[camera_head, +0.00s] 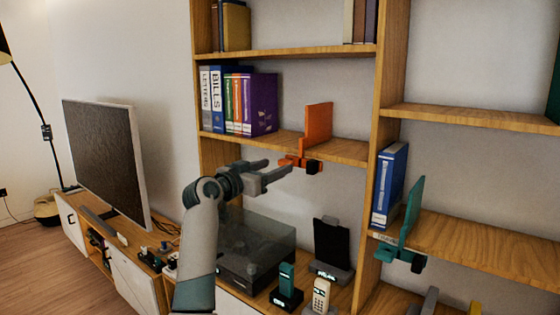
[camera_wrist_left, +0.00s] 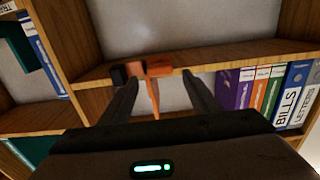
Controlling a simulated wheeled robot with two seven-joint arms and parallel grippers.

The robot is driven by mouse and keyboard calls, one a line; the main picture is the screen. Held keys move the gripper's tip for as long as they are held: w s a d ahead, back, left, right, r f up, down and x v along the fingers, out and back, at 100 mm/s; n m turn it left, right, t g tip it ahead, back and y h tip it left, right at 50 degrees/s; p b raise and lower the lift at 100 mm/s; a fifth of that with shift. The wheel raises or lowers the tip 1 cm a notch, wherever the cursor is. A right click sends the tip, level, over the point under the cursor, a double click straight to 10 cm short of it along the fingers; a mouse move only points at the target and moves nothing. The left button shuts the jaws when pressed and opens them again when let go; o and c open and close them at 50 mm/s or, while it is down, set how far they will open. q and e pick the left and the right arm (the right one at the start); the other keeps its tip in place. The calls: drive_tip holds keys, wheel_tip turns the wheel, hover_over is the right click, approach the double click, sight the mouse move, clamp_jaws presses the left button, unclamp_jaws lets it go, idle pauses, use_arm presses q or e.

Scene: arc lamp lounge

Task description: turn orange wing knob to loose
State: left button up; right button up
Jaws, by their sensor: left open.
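An orange bookend (camera_head: 318,126) stands on the middle shelf, its orange clamp (camera_head: 297,161) gripping the front edge. The clamp also shows in the left wrist view (camera_wrist_left: 158,69), with a black block (camera_wrist_left: 119,75) at its left and an orange part (camera_wrist_left: 154,98) hanging down. I cannot clearly make out the wings of the orange wing knob. My left gripper (camera_head: 279,168) is open just in front of the clamp. In the left wrist view its two fingers (camera_wrist_left: 160,82) lie on either side of the hanging orange part, with no clear contact. My right gripper is not in view.
Several binders (camera_head: 238,101) stand on the same shelf, left of the bookend. A teal bookend (camera_head: 413,210) is clamped to a lower shelf at right, beside a blue binder (camera_head: 390,187). Below are a dark glass-topped box (camera_head: 254,246), phones (camera_head: 321,296) and a television (camera_head: 108,155).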

sight(283, 163)
use_arm(q)
drive_tip(key=shift+x, duration=1.1)
drive_tip(key=shift+p+x, duration=0.45)
drive_tip(key=shift+x, duration=0.35)
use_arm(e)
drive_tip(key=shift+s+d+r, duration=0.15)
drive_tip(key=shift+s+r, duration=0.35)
use_arm(q)
drive_tip(key=c, duration=1.1)
drive_tip(key=shift+o, duration=0.2)
drive_tip(key=shift+f, duration=0.1)
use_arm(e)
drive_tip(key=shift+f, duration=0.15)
